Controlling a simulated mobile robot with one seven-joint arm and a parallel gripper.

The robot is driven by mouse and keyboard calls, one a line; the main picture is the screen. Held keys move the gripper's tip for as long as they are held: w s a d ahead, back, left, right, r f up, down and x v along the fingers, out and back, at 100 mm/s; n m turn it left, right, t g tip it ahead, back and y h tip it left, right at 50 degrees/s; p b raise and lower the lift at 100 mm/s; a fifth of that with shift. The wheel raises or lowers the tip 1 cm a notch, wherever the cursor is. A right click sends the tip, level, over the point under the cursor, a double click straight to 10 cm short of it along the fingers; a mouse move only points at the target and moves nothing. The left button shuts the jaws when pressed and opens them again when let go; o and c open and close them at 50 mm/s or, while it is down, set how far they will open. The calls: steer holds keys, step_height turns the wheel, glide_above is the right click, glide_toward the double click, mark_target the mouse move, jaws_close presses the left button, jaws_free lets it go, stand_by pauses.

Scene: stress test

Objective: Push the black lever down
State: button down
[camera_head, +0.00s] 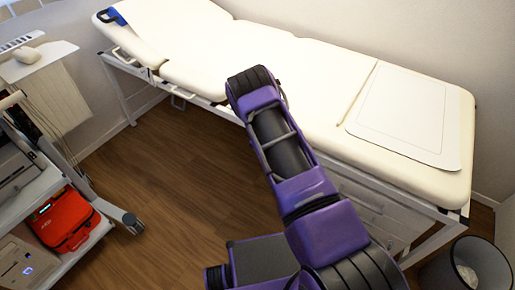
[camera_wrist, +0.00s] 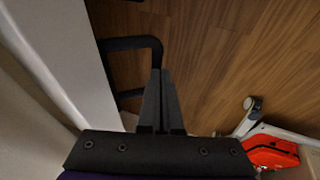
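In the wrist view, a black bar-shaped lever (camera_wrist: 132,43) sticks out from beside the pale edge of the couch and bends at its right end. A second black bar section (camera_wrist: 130,93) shows lower down; I cannot tell whether it joins the first. My gripper (camera_wrist: 156,75) has its two fingers together, with the tips at the bent end of the lever. Whether they touch it cannot be told. In the head view, my purple arm hides the gripper and the lever at the side of the cream examination couch (camera_head: 325,72).
A white pad (camera_head: 405,110) lies on the couch. A trolley with a red bag (camera_head: 62,218) stands at the left, and the bag also shows in the wrist view (camera_wrist: 270,153). A bin (camera_head: 480,265) is at the lower right. Wooden floor (camera_head: 165,185) is clear between trolley and couch.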

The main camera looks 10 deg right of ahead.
steer(key=shift+w+d+f+b, duration=0.15)
steer(key=shift+f+b, duration=0.2)
steer(key=shift+f, duration=0.4)
steer(key=shift+w+d+f+b, duration=0.15)
steer(key=shift+f+b, duration=0.2)
steer(key=shift+f, duration=0.4)
steer(key=shift+d+f, duration=0.1)
steer(key=s+a+r+p, duration=0.1)
steer(key=s+a+r, duration=0.4)
steer(key=s+r, duration=0.3)
steer(key=shift+s+a, duration=0.35)
steer(key=shift+s, duration=0.45)
